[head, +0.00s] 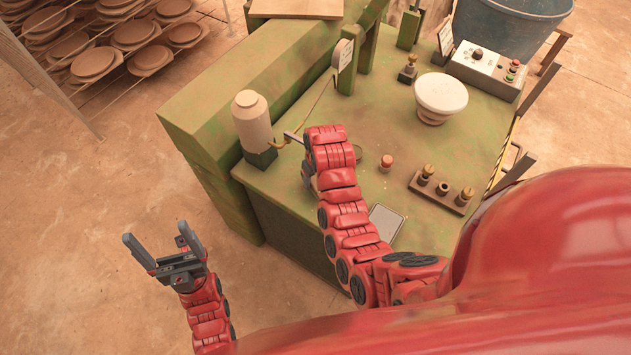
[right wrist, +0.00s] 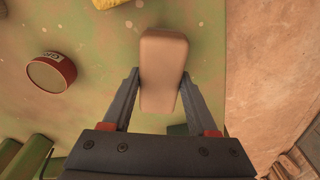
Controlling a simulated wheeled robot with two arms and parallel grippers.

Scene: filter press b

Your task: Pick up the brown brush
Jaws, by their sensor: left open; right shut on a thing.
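A tan-brown oblong block, which looks like the body of the brown brush (right wrist: 163,68), is between the two fingers of my right gripper (right wrist: 163,88) in the right wrist view. The fingers are shut on its sides. No bristles show. In the head view my right gripper (head: 292,138) is at the left part of the green bench, near the pale bottle; my wrist hides most of it and the brush. My left gripper (head: 156,234) is open and empty over the floor, left of the bench.
The green bench (head: 310,205) carries a pale bottle (head: 252,120), a white bowl-like piece (head: 440,95), a rack with brass fittings (head: 441,190) and a control box (head: 485,66). A round red tin (right wrist: 50,73) lies beside the brush. Shelves of discs (head: 95,65) stand far left.

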